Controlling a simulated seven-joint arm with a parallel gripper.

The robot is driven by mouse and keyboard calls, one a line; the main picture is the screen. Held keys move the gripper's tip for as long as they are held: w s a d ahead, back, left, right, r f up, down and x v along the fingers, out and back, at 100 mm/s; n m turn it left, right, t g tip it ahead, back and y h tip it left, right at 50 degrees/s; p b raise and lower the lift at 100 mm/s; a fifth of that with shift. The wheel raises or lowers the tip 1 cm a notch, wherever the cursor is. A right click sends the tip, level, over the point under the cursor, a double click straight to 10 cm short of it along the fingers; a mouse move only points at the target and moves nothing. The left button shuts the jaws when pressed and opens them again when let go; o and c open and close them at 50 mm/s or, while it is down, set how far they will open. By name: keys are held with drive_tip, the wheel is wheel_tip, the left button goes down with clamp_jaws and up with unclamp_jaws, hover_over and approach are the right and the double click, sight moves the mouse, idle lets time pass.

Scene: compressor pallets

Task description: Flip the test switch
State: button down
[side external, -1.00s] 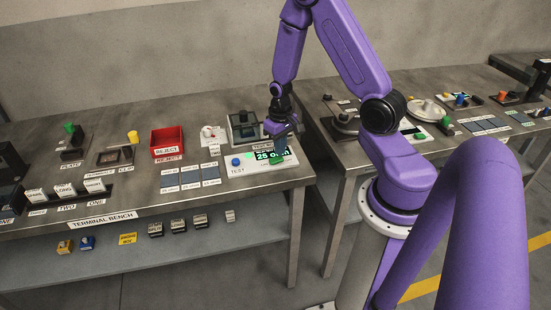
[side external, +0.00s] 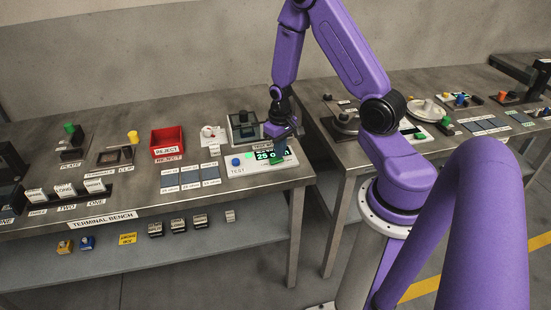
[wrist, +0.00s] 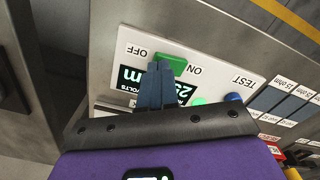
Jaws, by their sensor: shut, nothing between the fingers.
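The test switch is a green rocker (wrist: 171,62) on a white test panel (wrist: 228,77), between the printed words OFF and ON in the wrist view. My gripper (wrist: 160,68) is shut and empty, with its dark blue fingertips right at the switch's near edge, toward the OFF side. I cannot tell whether they touch it. A round lamp (wrist: 198,101) on the panel glows green, and a lit volts display lies partly behind the fingers.
A blue button (side external: 236,162) marked TEST sits at the panel's left end. Dark labelled pads (side external: 190,175) lie left of it, with a red reject bin (side external: 167,141) further back. A dark boxed fixture (side external: 243,127) stands behind the panel. The bench edge is close in front.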

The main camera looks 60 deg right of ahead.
drive_tip(key=shift+f, duration=0.5)
idle(0.3)
drive_tip(key=shift+r, duration=3.5)
